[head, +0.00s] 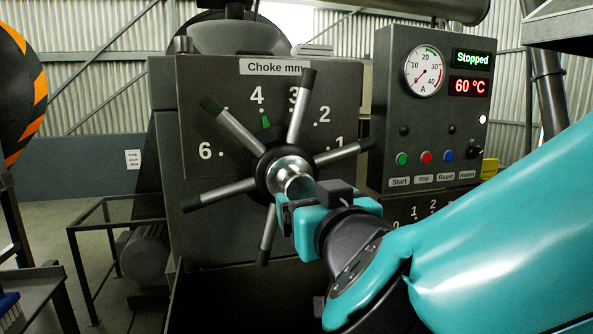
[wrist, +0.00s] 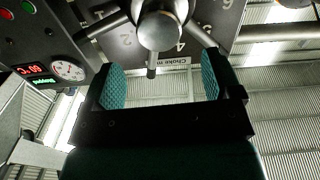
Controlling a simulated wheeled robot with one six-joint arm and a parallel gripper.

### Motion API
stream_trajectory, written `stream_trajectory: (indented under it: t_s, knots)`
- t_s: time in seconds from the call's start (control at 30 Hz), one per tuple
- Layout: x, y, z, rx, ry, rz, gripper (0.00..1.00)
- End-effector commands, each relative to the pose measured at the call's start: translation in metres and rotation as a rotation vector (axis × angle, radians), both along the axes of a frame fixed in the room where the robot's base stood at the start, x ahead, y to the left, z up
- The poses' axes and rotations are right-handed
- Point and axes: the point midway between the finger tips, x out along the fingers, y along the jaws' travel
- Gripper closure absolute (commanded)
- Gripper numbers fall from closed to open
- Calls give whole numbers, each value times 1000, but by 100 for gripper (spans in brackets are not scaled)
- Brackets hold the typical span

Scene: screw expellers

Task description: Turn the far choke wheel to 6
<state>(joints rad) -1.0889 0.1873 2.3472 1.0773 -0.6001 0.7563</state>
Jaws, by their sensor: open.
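The far choke wheel (head: 290,172) is on a dark plate headed "Choke mm", with a shiny hub and several metal spokes with dark grips. Its green pointer (head: 265,121) stands at the 4. The 6 (head: 205,150) is at the plate's left; a spoke covers most of the 5. My gripper (head: 303,212) is in front of the wheel, just below right of the hub. In the wrist view my gripper (wrist: 161,82) is open, its two teal pads apart. The hub (wrist: 160,30) and a dark spoke tip (wrist: 151,72) show between or beyond them; depth is unclear.
A control box (head: 432,110) with a gauge, "Stopped" and 60 °C displays and buttons stands right of the wheel. Below it is another number scale (head: 425,210), partly hidden by my arm. A metal frame (head: 100,235) stands on the left floor.

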Motion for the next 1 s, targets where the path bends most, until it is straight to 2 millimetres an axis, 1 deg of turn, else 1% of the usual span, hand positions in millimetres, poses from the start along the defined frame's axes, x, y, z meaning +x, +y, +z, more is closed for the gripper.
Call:
stream_trajectory:
  t_s: [0.03,0.2,0.3,0.4,0.6,0.83,0.87,0.9,0.97,1.0]
  knots:
    - [13,1,5,-3,2,-7,16]
    - [48,12,5,-3,2,-5,16]
    - [65,16,4,-1,1,-4,16]
    - [77,21,3,-2,1,-3,16]
    - [88,24,0,-1,1,-1,16]
    - [89,25,-1,-1,1,0,16]
    - [89,25,-1,-1,1,0,18]
    - [89,25,-1,-1,1,0,27]
    - [89,25,-1,-1,1,0,41]
    - [89,25,-1,-1,1,0,50]
